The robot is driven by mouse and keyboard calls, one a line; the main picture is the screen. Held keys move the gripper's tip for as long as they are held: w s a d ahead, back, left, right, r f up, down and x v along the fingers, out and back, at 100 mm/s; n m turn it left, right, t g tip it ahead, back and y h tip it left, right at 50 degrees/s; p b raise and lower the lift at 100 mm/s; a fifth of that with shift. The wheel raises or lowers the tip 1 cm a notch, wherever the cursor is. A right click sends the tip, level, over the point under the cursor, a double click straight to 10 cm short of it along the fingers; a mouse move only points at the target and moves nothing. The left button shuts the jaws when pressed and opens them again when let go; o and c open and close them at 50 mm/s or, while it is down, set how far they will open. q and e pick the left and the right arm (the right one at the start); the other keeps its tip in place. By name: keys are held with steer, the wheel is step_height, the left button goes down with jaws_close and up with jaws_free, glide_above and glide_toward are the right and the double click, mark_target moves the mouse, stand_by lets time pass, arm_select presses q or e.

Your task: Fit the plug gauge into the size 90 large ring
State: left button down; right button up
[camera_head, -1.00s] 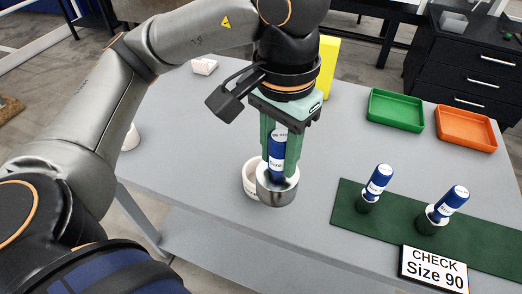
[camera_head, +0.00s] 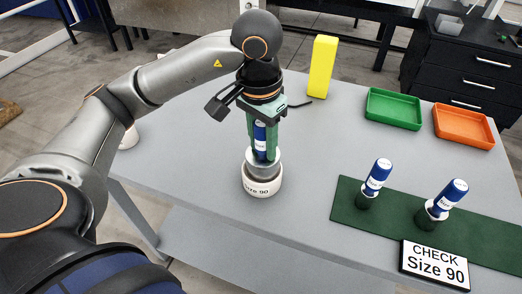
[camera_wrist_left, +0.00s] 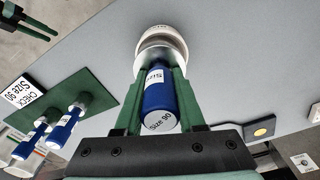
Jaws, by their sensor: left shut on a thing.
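My left gripper (camera_head: 262,155) is shut on the blue handle of the plug gauge (camera_head: 260,138), which is upright with its wide silver end down. The white large ring (camera_head: 262,188), marked Size 90, stands on the table directly below. The silver end is in line with the ring's top and shows mostly above it; how far it is inside, I cannot tell. In the left wrist view the blue handle (camera_wrist_left: 160,103) is between the green fingers, with the ring (camera_wrist_left: 160,38) beyond. Part of my right gripper (camera_wrist_left: 28,20) seems to show at that view's top left; its opening is unclear.
Two other blue-handled gauges (camera_head: 376,176) (camera_head: 447,198) stand on a green mat (camera_head: 345,205) at the right, behind a "CHECK Size 90" sign (camera_head: 434,264). A yellow block (camera_head: 322,66), green tray (camera_head: 394,108) and orange tray (camera_head: 464,128) are farther back.

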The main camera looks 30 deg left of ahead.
mark_target(262, 155)
arm_select(q)
steer(key=f, duration=0.2)
steer(key=shift+s+f, duration=0.3)
steer(key=shift+f, duration=0.1)
arm_select(e)
steer(key=shift+f, duration=0.35)
arm_select(q)
steer(key=c, duration=0.5)
jaws_free()
steer(key=shift+a+f+g, duration=0.1)
steer(key=shift+f+g, duration=0.05)
steer(key=shift+g, duration=0.15)
steer(key=shift+w, duration=0.15)
steer(key=shift+w+r, duration=0.5)
steer(key=shift+w, duration=0.05)
steer(key=r+p, duration=0.1)
steer(key=r, duration=0.2)
steer(key=r+p, duration=0.1)
steer(key=r, duration=0.3)
steer(key=r+p, duration=0.1)
steer(key=r, duration=0.3)
steer(key=shift+s+r, duration=0.25)
steer(key=shift+s, duration=0.05)
arm_select(e)
steer(key=r, duration=0.3)
steer(key=shift+w, duration=0.2)
